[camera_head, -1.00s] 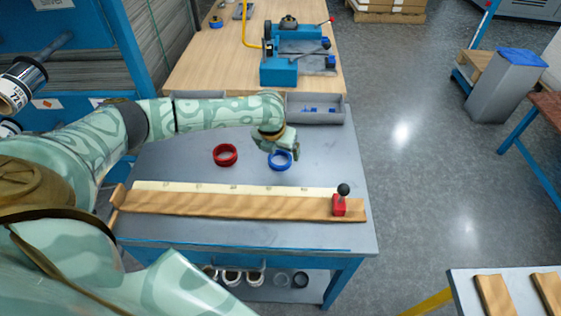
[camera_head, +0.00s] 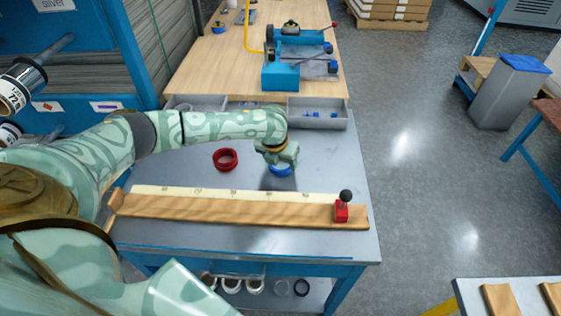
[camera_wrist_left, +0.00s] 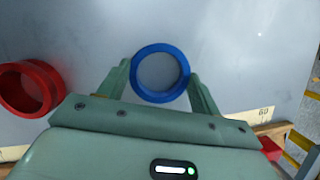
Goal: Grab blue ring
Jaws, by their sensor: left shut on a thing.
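The blue ring (camera_head: 281,170) lies on the grey table, partly hidden by my left gripper in the head view. In the left wrist view the blue ring (camera_wrist_left: 160,73) sits between the two fingers of my left gripper (camera_wrist_left: 160,85), which is shut on its outer sides. My left gripper (camera_head: 281,163) reaches down over the ring in the head view. My right gripper is not in view.
A red ring (camera_head: 226,159) lies to the left of the blue one. A wooden ruler board (camera_head: 230,208) with a red stop (camera_head: 341,208) runs along the front. Grey bins (camera_head: 318,112) stand at the back edge.

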